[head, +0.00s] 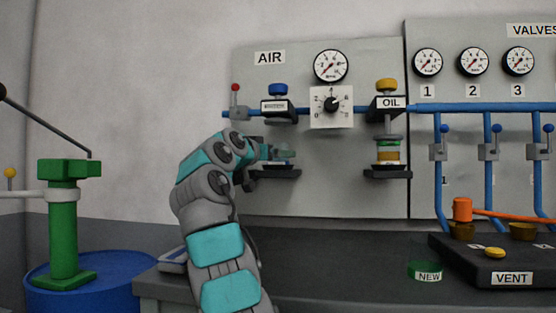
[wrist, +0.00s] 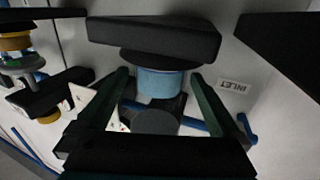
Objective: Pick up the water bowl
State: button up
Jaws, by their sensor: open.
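The water bowl, a pale blue-green cup, hangs under the AIR unit on the wall panel. In the head view only part of the bowl (head: 287,154) shows, just right of my gripper (head: 267,152); my arm hides the rest. In the wrist view, where the scene appears upside down, the bowl (wrist: 160,83) is a blue cylinder between a black shelf and a dark body. My gripper (wrist: 160,75) is open, its dark green fingers on either side of the bowl. I see gaps beside it, but cannot tell whether either finger touches it.
A black shelf (head: 274,173) lies close below the bowl. The OIL unit (head: 388,135) with its own shelf (head: 388,174) stands to the right, beyond a square dial (head: 331,106). A black VENT block (head: 495,262) and a green NEW piece (head: 425,270) are on the bench.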

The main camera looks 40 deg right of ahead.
jog(key=shift+x, duration=0.9)
jog(key=shift+a, duration=0.1)
jog(key=c, duration=1.5)
